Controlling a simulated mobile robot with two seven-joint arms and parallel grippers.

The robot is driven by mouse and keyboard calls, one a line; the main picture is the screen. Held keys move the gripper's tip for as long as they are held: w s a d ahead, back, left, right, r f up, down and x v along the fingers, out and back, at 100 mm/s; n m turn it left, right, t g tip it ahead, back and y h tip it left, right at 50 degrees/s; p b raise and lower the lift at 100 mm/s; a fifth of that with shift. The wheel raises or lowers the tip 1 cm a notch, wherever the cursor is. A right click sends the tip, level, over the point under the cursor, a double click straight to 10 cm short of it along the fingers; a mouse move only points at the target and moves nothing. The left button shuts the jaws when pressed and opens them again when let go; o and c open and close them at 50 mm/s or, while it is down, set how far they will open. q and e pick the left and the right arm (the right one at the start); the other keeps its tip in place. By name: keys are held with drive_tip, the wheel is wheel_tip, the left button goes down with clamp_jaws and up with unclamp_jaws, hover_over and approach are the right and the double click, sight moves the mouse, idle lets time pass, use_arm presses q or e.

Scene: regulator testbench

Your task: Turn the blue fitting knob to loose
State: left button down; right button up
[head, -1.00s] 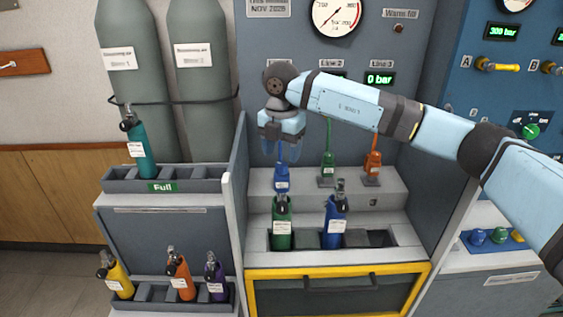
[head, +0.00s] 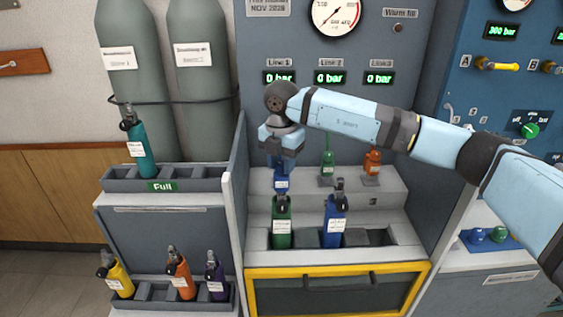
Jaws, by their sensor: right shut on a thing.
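The blue fitting (head: 282,184) with a white label stands on the grey ledge, first in a row with a green fitting (head: 328,170) and an orange fitting (head: 372,165). My right gripper (head: 282,164) points down over the blue fitting and is shut on its top, where the knob sits. The fingers and wrist hide the knob, so its setting cannot be seen. My left gripper is not in view.
A green bottle (head: 282,223) and a blue bottle (head: 335,222) stand in the rack just in front of the ledge. A grey partition (head: 236,200) rises to the left. Line displays (head: 329,78) read 0 bar.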

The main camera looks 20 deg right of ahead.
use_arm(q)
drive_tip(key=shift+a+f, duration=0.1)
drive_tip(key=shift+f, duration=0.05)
use_arm(e)
drive_tip(key=shift+n+b, duration=0.35)
drive_tip(key=shift+n, duration=0.65)
drive_tip(key=n+b, duration=0.1)
drive_tip(key=n, duration=0.2)
drive_tip(key=n+b, duration=0.1)
drive_tip(key=n, duration=0.6)
drive_tip(key=shift+n+b, duration=0.3)
drive_tip(key=shift+b, duration=0.1)
drive_tip(key=n, duration=0.3)
drive_tip(key=shift+n+b, duration=0.4)
drive_tip(key=n, duration=0.3)
drive_tip(key=shift+b, duration=0.3)
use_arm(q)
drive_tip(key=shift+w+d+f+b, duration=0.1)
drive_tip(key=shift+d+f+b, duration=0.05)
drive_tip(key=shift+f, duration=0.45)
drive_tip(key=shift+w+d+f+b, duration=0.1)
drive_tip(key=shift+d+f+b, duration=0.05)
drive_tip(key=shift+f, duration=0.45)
use_arm(e)
drive_tip(key=shift+n, duration=2.2)
